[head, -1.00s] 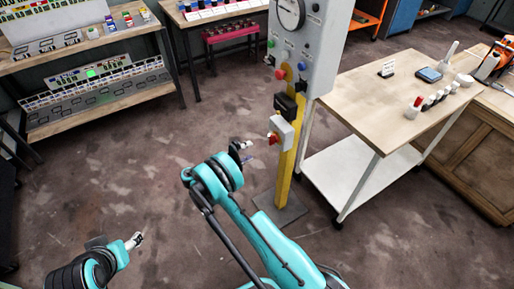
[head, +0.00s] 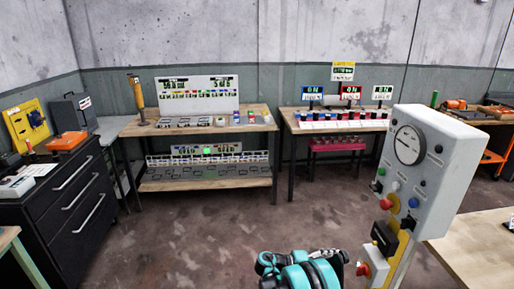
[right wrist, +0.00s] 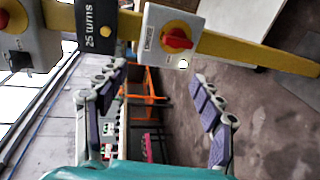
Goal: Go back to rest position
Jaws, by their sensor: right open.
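My right arm's teal wrist shows at the bottom of the head view, left of the yellow post (head: 403,262). My right gripper (right wrist: 160,73) shows in the right wrist view with its two padded fingers spread wide and nothing between them. A small pale switch box (right wrist: 170,35) with a red knob (right wrist: 178,40) on the yellow post lies beyond the fingertips. The switch box also shows in the head view (head: 378,267), to the right of my wrist. My left gripper is out of view.
A grey gauge panel (head: 428,180) tops the post at right. A black box labelled "25 turns" (right wrist: 93,28) is on the post. Workbenches (head: 205,185) line the back wall, a black drawer cabinet (head: 70,205) is at left. The floor (head: 200,240) between is clear.

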